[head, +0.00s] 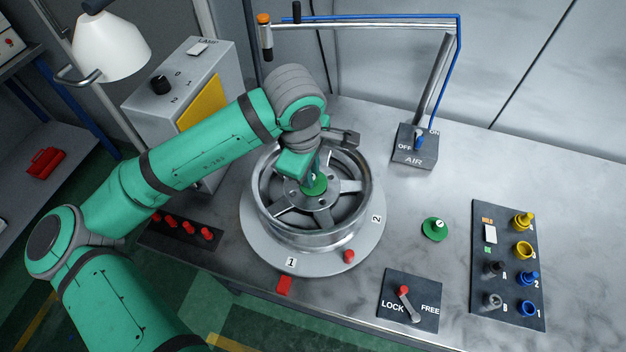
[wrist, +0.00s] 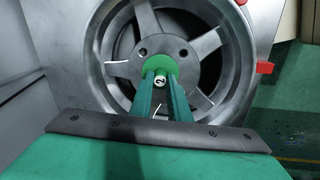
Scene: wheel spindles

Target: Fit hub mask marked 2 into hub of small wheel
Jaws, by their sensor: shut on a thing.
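The hub mask marked 2 is a green disc (head: 314,187) with a white-topped knob. In the wrist view the mask (wrist: 163,66) shows the number 2 between my fingers and lies over the centre of the wheel hub. My gripper (head: 316,175) is shut on its knob; the same gripper (wrist: 162,88) fills the lower wrist view. The small wheel (head: 368,201) is a grey metal rim with several spokes, lying on a round plate (head: 258,250). I cannot tell whether the mask is seated in the hub or just above it.
Another green mask (head: 434,229) lies on the table right of the wheel. A LOCK/FREE lever panel (head: 408,301) is at the front, and a dark board (head: 508,262) with several coloured pieces is at the right. An AIR switch box (head: 415,146) stands behind.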

